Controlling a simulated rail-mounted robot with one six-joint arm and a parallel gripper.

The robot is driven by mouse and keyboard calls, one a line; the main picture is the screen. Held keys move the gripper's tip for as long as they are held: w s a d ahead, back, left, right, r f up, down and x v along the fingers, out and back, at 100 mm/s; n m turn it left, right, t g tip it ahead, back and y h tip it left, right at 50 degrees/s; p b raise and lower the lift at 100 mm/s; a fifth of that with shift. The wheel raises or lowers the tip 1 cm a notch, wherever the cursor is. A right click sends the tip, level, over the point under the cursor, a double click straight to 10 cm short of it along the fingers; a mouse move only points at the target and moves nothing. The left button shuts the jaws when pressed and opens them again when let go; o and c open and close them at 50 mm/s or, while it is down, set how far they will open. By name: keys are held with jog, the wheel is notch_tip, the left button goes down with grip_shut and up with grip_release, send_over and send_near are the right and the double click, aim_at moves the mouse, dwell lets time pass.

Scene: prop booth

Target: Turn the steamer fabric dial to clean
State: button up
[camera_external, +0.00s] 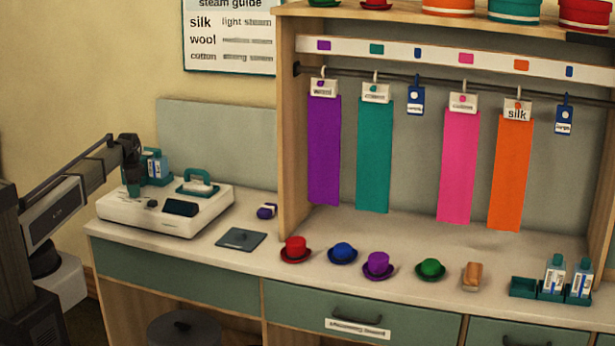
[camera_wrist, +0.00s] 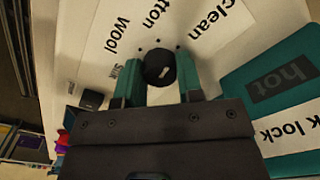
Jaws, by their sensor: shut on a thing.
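The white steamer (camera_external: 205,218) stands on the left of the counter. Printed labels arc around the dial: silk, wool, cotton and clean (camera_wrist: 220,17), with clean at the upper right. My gripper (camera_wrist: 160,75) has its teal fingers on both sides of the dial and is shut on it. In the external view my gripper (camera_external: 132,183) is low over the steamer's left part, and the dial cannot be made out there.
A teal plate (camera_wrist: 240,85) marked "hot" lies right of the dial in the wrist view. A dark mat (camera_external: 241,239) and small hats (camera_external: 295,248) lie further right.

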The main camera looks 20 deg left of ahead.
jog(key=shift+m, duration=2.2)
jog(key=o, duration=0.9)
jog(key=shift+o, duration=0.2)
jog(key=shift+r, duration=0.1)
notch_tip(320, 180, up, 11)
jog(key=p, duration=1.1)
jog(key=shift+f, duration=0.2)
